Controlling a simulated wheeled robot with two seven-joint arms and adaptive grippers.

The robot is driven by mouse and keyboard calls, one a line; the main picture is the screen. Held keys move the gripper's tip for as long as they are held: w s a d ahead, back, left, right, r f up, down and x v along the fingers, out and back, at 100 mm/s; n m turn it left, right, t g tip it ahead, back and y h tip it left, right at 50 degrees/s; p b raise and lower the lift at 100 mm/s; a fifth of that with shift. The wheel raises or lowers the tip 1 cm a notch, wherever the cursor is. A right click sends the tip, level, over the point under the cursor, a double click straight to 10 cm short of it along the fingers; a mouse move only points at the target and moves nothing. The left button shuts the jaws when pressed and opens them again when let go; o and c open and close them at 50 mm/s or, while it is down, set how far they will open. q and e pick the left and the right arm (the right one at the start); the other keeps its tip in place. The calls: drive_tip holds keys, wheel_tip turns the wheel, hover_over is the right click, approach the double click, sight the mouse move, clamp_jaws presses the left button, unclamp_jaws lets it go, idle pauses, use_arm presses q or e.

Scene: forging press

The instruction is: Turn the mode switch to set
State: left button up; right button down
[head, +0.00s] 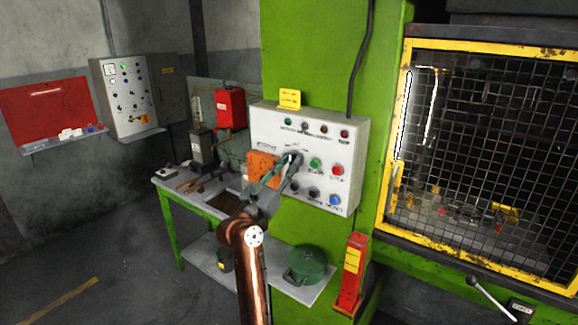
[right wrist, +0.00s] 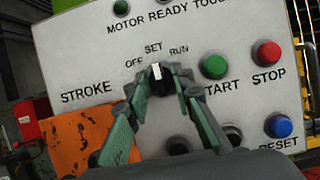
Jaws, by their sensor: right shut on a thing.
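The mode switch (right wrist: 157,74) is a small dark knob with a white mark, on the panel below the labels OFF, SET and RUN. In the right wrist view its white mark points up at about the SET label (right wrist: 153,47). My right gripper (head: 291,162) is at the white control panel (head: 261,124), its two greenish fingers shut around the knob from either side. In the right wrist view the gripper (right wrist: 160,84) hides the knob's lower part. My left gripper is not in view.
Beside the switch are a green START button (right wrist: 214,67), a red STOP button (right wrist: 268,53) and a blue RESET button (right wrist: 279,126). An orange box (right wrist: 85,143) is close to the left finger. A caged press (head: 480,150) stands at right, a green workbench (head: 168,230) at left.

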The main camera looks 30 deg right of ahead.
drive_tip(key=shift+f, duration=0.1)
drive_tip(key=c, duration=2.1)
unclamp_jaws()
drive_tip(key=shift+w, duration=0.1)
drive_tip(key=v, duration=1.2)
